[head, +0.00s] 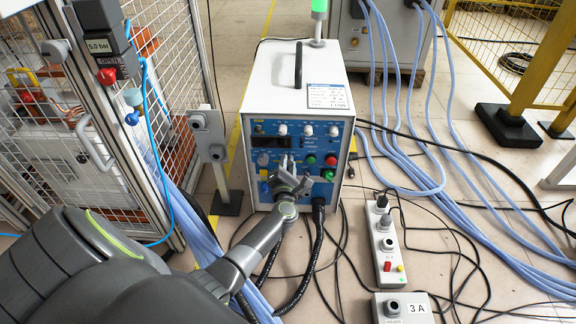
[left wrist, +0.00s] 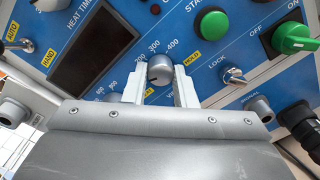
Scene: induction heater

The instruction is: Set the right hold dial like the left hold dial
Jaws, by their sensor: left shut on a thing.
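The heater's blue control panel (head: 262,160) faces me in the head view. My left gripper (head: 287,166) is at the panel, shut on a small grey dial (left wrist: 160,70) below and right of the dark display. In the left wrist view the fingers (left wrist: 159,88) stand on both sides of this dial. Its scale shows 200, 300 and 400, with yellow labels on either side. I cannot tell its pointer setting surely, nor whether it is the left or right hold dial. White dials (head: 307,130) sit along the panel top, settings too small to read. My right gripper is not in view.
A green button (left wrist: 212,25), a green switch (left wrist: 292,38) and a lock switch (left wrist: 232,75) sit right of the gripped dial. A mesh cage (head: 170,60) stands left of the heater. Cables and a control box (head: 388,245) lie on the floor at right.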

